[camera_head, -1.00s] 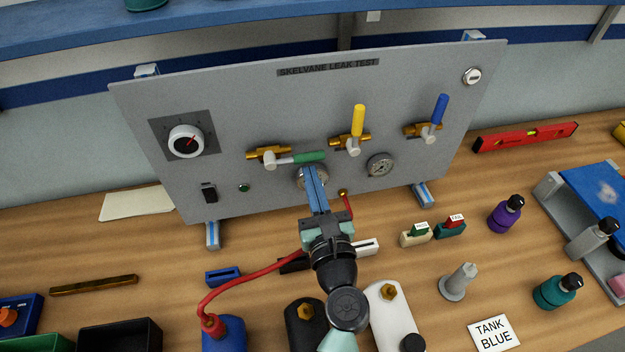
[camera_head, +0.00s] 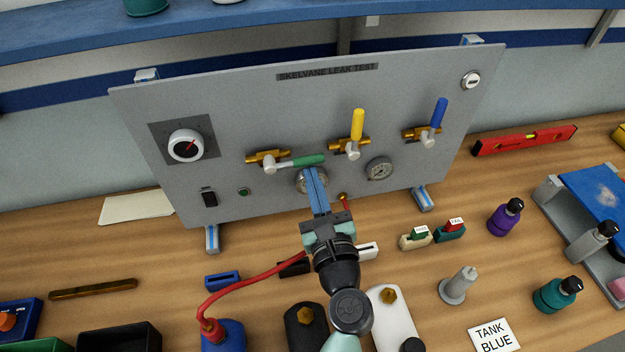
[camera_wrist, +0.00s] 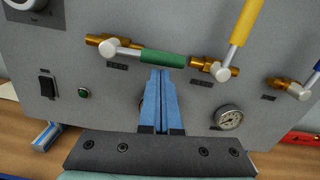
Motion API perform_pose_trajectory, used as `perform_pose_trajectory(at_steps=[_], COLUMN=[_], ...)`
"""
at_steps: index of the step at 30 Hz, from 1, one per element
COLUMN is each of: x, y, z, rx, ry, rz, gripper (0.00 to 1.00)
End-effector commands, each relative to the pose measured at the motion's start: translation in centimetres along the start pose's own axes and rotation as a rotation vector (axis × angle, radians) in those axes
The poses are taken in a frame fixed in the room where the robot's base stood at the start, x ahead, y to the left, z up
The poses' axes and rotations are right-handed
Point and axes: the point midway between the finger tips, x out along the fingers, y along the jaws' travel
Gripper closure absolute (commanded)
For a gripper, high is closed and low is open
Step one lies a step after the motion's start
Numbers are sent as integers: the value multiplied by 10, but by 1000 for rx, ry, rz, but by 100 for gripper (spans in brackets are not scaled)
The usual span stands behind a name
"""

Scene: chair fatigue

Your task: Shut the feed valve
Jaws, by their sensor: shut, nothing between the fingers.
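The grey panel (camera_head: 230,110) carries three brass valves in a row. The left valve has a green handle (camera_head: 308,161) lying level, pointing right; it also shows in the wrist view (camera_wrist: 162,58). The middle valve has a yellow handle (camera_head: 358,124) and the right one a blue handle (camera_head: 439,111); both point upward. My gripper (camera_head: 313,171) is shut and empty. Its blue fingertips (camera_wrist: 162,73) are at the green handle's lower edge; contact is unclear.
A gauge (camera_head: 379,168) sits right of my fingers, and another is mostly hidden behind them. A red hose (camera_head: 250,283) runs from a blue tank (camera_head: 223,337) toward my gripper. Dark and white tanks stand in front. Bottles (camera_head: 505,218) are at right.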

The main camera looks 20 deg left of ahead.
Motion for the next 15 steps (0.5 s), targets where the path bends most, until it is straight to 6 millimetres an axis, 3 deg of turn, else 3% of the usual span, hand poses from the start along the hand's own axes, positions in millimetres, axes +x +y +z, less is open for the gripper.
perform_pose_trajectory(at_steps=[8, 15], x=[1, 2], y=[-4, -6], z=[11, 26], rx=[-116, -320], ry=[-6, -6], rz=[4, 13], gripper=[100, 100])
